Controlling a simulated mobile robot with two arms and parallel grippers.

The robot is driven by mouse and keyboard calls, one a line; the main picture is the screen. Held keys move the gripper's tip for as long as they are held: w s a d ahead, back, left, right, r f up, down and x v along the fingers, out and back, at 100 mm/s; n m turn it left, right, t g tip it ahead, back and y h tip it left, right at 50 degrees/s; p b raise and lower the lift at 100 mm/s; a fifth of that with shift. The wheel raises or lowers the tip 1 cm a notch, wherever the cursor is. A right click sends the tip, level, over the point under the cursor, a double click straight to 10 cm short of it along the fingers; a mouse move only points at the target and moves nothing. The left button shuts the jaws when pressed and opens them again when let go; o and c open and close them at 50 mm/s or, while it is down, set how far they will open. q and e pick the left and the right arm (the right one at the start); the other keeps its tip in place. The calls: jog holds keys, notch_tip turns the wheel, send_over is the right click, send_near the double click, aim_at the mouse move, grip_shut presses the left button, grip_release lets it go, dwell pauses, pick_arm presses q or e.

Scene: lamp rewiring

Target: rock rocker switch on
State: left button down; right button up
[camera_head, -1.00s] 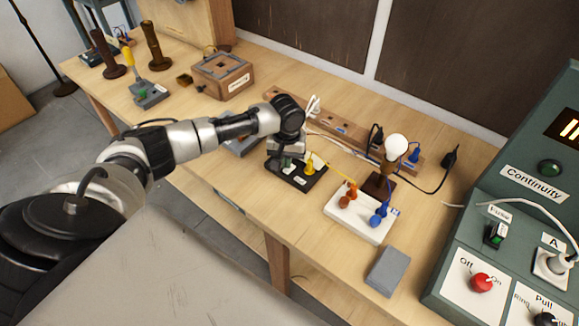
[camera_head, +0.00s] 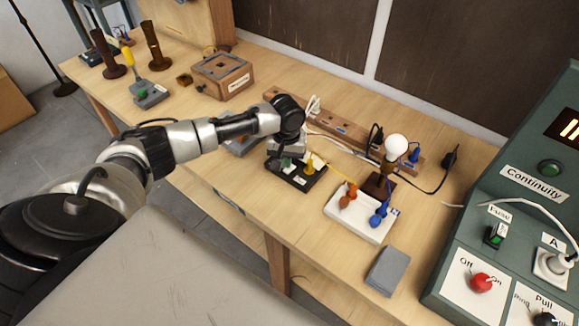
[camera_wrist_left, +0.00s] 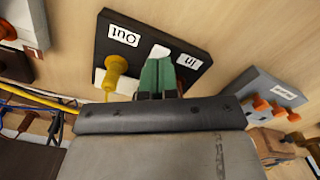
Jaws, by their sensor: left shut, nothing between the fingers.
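The black switch board (camera_head: 308,184) lies on the bench, with labels reading "In" and "Out" in the left wrist view (camera_wrist_left: 205,46). A yellow plug (camera_wrist_left: 116,68) stands in it beside the "Out" label; it also shows in the head view (camera_head: 309,166). A small white piece (camera_wrist_left: 160,50), which looks like the rocker, lies between the two labels. My left gripper (camera_wrist_left: 158,76) is shut and empty, its green fingertips close to this white piece. Whether they touch it, and which way it is tilted, I cannot tell. My right gripper is not in view.
Right of the board is a white base (camera_head: 354,221) with orange and blue plugs, then a lit-looking white bulb (camera_head: 397,147) and a grey block (camera_head: 388,270). A wooden power strip (camera_head: 340,124) runs behind. The green test console (camera_head: 480,225) stands far right. Yellow wire runs beside the board.

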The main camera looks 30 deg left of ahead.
pick_arm(q)
jog(key=shift+s+f+b, duration=0.15)
jog(key=shift+f+b, duration=0.35)
jog(key=shift+f, duration=0.85)
dwell(0.6)
jog(key=shift+r+p, duration=0.85)
jog(key=shift+p, duration=0.3)
notch_tip(320, 180, up, 5)
jog(key=p, duration=0.6)
jog(key=shift+r, duration=0.2)
jog(key=shift+f, duration=0.1)
